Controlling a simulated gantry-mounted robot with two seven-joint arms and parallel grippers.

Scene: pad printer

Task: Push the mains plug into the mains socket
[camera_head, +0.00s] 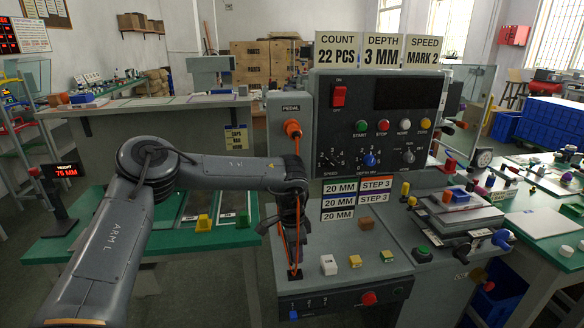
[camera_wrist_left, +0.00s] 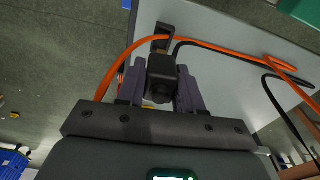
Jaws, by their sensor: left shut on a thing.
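My left gripper (camera_wrist_left: 161,82) is shut on a black blocky plug (camera_wrist_left: 162,68), with one finger on each side of it. In the head view the left gripper (camera_head: 292,232) hangs from the arm in front of the machine's left side, and the plug cannot be made out there. A dark rectangular fitting (camera_wrist_left: 164,30), probably the mains socket, shows on a grey panel just beyond the plug. I cannot tell whether the plug touches it. My right gripper is not in view.
An orange cable (camera_wrist_left: 221,47) crosses close behind the plug, with a black cable (camera_wrist_left: 270,92) beside it. In the head view the orange cable runs from the pedal connector (camera_head: 292,127) down past the gripper. The control panel (camera_head: 375,130) stands close on the right.

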